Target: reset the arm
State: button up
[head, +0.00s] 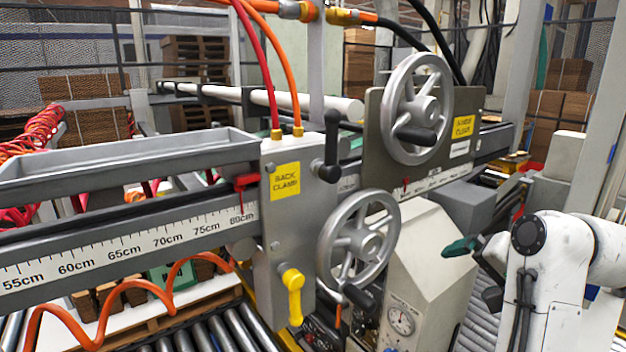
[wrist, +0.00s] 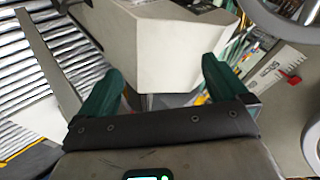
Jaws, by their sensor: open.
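My arm, white with a dark joint, shows at the right edge of the head view. My gripper (head: 466,246) points left there, and one green finger shows beside the beige cabinet. In the wrist view my gripper (wrist: 160,92) is open, with its two green fingers wide apart and nothing between them. The beige cabinet (wrist: 180,45) lies beyond the fingers; I cannot tell whether anything touches it. The far finger is mostly hidden in the head view.
The beige cabinet (head: 432,285) with a gauge (head: 401,320) stands left of my gripper. Two handwheels (head: 358,250) (head: 416,108), a yellow lever (head: 293,296) and a ruler rail (head: 130,247) are on the machine. Rollers (wrist: 42,55) lie left in the wrist view.

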jog(key=s+f+n+g+h, duration=0.1)
jog(key=s+f+n+g, duration=0.1)
jog(key=s+f, duration=0.85)
jog(key=s+f+n+g+h, duration=0.1)
jog(key=s+f+n+g, duration=0.1)
jog(key=s+f, duration=0.85)
jog(key=s+f+n+g, duration=0.1)
jog(key=s+f+g, duration=0.1)
jog(key=s+f, duration=0.4)
jog(key=s+a+f+n+g, duration=0.1)
jog(key=s+f, duration=0.5)
jog(key=s, duration=0.7)
jog(key=shift+n+g+h, duration=0.3)
jog(key=shift+n+g, duration=0.2)
jog(key=shift+n, duration=0.3)
